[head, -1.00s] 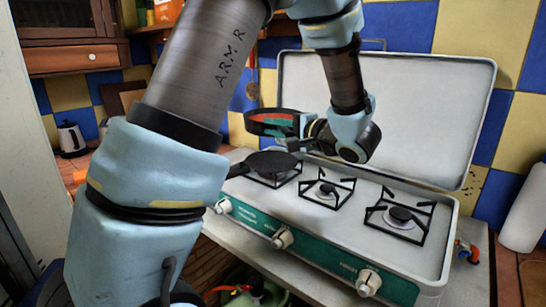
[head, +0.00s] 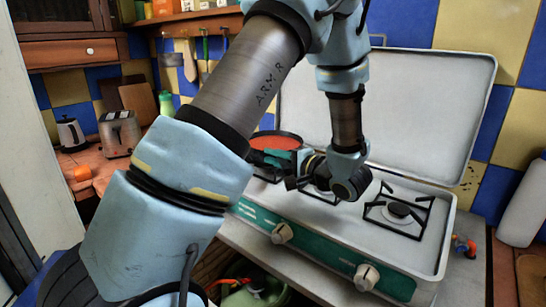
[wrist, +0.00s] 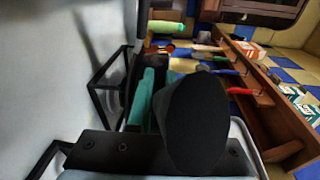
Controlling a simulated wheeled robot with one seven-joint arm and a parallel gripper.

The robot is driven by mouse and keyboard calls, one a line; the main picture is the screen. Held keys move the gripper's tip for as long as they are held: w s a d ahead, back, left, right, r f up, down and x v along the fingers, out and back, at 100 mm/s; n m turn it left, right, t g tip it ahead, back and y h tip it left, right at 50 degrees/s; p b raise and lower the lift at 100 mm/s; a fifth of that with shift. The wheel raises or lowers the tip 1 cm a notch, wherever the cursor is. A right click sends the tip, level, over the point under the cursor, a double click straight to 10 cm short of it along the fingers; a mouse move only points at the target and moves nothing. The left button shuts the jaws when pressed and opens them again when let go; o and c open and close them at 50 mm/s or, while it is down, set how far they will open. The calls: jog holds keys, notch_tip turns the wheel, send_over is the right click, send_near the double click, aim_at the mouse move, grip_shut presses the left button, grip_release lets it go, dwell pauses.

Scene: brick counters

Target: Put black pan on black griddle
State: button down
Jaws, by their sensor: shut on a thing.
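The black pan (head: 289,133), with a red inside, is level at the left end of the white stove, over the left burner. Whether it touches the burner cannot be seen. My gripper (head: 297,164) is at the pan's near right side, shut on it, probably at the handle. In the wrist view a dark rounded piece (wrist: 195,125), likely the handle end, fills the lower middle and hides the fingertips. I cannot pick out a separate griddle; a black burner grate (head: 398,209) shows on the right of the stove, and my arm hides part of the left.
The white stove lid (head: 420,100) stands open behind the burners. A toaster (head: 119,132) and kettle (head: 71,134) stand on the left counter. Utensils hang on the back wall.

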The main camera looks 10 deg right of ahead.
jog(key=c, duration=0.8)
grip_release()
jog(key=shift+c, duration=0.2)
jog(key=b+v, duration=0.2)
jog(key=v, duration=1)
jog(key=shift+b, duration=0.4)
